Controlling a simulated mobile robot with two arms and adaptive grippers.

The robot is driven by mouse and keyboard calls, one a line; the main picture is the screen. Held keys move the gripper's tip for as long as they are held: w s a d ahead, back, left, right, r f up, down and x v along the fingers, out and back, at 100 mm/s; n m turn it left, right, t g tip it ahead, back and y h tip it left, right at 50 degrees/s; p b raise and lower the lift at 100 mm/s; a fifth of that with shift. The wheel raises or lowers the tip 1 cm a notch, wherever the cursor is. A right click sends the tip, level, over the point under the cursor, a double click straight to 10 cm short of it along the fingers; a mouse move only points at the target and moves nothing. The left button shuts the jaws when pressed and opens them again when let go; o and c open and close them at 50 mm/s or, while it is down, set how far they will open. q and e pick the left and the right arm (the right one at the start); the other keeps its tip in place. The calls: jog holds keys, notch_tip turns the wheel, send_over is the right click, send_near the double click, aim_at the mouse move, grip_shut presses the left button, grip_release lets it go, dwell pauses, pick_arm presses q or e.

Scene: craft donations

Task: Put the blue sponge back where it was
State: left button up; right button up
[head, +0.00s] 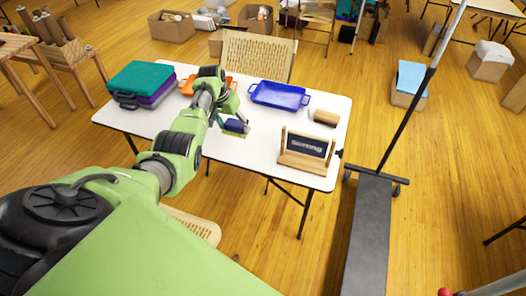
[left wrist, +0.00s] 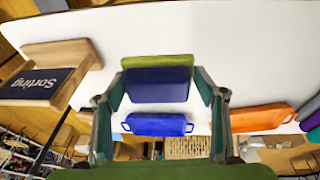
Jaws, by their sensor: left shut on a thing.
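The blue sponge (head: 236,126) with a yellow-green layer is between the fingers of my left gripper (head: 232,119), which is shut on it. In the left wrist view the sponge (left wrist: 157,86) spans between the two fingers of the gripper (left wrist: 160,92). It is over the white table (head: 247,150); I cannot tell exactly how high. A blue tray (head: 279,95) lies behind it to the right, and an orange tray (head: 187,86) lies farther left, partly hidden by my arm. My right gripper is in neither view.
A wooden "Sorting" sign (head: 305,149) stands at the table's front right, with a tan block (head: 325,117) behind it. Stacked teal, purple and dark trays (head: 140,80) lie at the left. The table between sponge and sign is clear. A pole stand (head: 370,200) is right of the table.

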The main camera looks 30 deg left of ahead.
pick_arm(q)
jog(key=w+d+f+b, duration=0.1)
jog(key=d+f+b, duration=0.1)
jog(key=b, duration=0.1)
jog(key=w+d+f+b, duration=0.2)
jog(key=d+f+b, duration=0.1)
jog(key=w+d+f+b, duration=0.2)
jog(key=b, duration=0.1)
jog(key=shift+d+f, duration=0.2)
jog(key=shift+d, duration=0.2)
jog(key=shift+w+d+f+b, duration=0.25)
jog(key=shift+d+b, duration=0.1)
jog(key=shift+b, duration=0.15)
jog(key=b+x, duration=0.2)
jog(key=b, duration=0.1)
jog(key=b+x, duration=0.2)
jog(key=shift+s+d, duration=0.25)
jog(key=shift+s, duration=0.1)
jog(key=shift+r, duration=0.1)
jog(key=o, duration=0.8)
